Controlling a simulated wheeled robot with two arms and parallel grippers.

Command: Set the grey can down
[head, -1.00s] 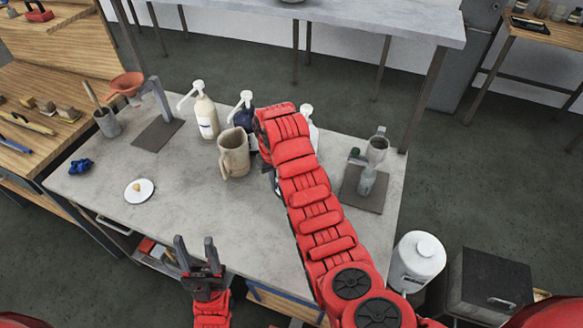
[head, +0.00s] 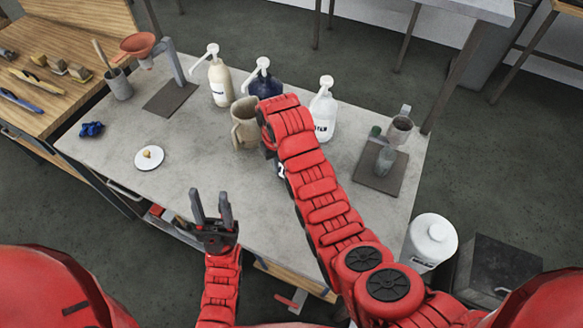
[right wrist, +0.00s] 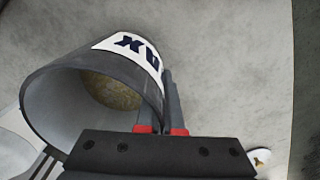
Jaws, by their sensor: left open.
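The grey can (right wrist: 75,108) fills the left of the right wrist view, its open mouth towards the camera. It has a white label with dark letters, and tan contents show inside. My right gripper (right wrist: 161,118) has its fingers close together on the can's wall at the rim. I cannot tell whether the can's base touches the table. In the head view my right arm hides that gripper and most of the can; a scrap of label (head: 281,170) shows beside the arm. My left gripper (head: 212,208) is open and empty at the table's front edge.
On the grey table (head: 190,185) stand a beige jug (head: 244,124), pump bottles (head: 219,82), (head: 264,82), (head: 324,112) and a stand with a cup (head: 400,130). A small white dish (head: 149,158) lies left. The front middle is clear.

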